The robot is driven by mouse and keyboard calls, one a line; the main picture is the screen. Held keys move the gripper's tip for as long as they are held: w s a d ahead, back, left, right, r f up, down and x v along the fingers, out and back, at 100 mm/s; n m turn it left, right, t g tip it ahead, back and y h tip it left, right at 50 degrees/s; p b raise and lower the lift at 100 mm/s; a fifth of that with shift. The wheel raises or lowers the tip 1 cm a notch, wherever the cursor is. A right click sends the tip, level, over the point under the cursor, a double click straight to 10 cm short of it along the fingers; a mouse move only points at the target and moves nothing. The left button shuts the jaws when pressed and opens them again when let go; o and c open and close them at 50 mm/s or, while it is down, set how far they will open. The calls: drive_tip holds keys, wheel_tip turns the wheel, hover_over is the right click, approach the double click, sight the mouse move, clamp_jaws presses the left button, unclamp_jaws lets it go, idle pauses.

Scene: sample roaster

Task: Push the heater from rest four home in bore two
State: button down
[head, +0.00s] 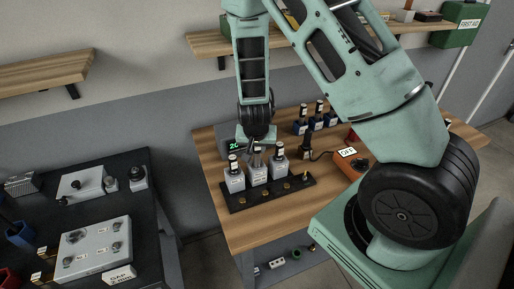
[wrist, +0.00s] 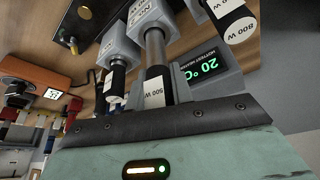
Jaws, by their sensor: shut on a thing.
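A heater (wrist: 157,92) labelled 500 W has a black grip and a bare steel rod. My gripper (head: 256,142) is shut on its grip, which goes behind the dark jaw edge in the wrist view. The rod runs into the middle grey block (head: 257,175), whose face also shows in the wrist view (wrist: 147,18). A long stretch of rod is bare between block and grip, so the heater stands only partly in the bore. The outer blocks hold heaters: the left one (head: 233,163) and the right one (head: 279,151). In the wrist view, the heater marked 800 W (wrist: 237,22) sits deeper.
The three blocks stand on a black bar (head: 245,206) on the wooden bench. A display (wrist: 203,68) reading 20 °C is close behind. Several heaters in dark blue holders (head: 316,124) stand at the back. An orange-topped box (head: 349,162) is to the right.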

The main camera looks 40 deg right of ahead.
drive_tip(key=shift+r+p, duration=1.05)
drive_tip(key=shift+r, duration=0.35)
drive_tip(key=shift+s, duration=0.1)
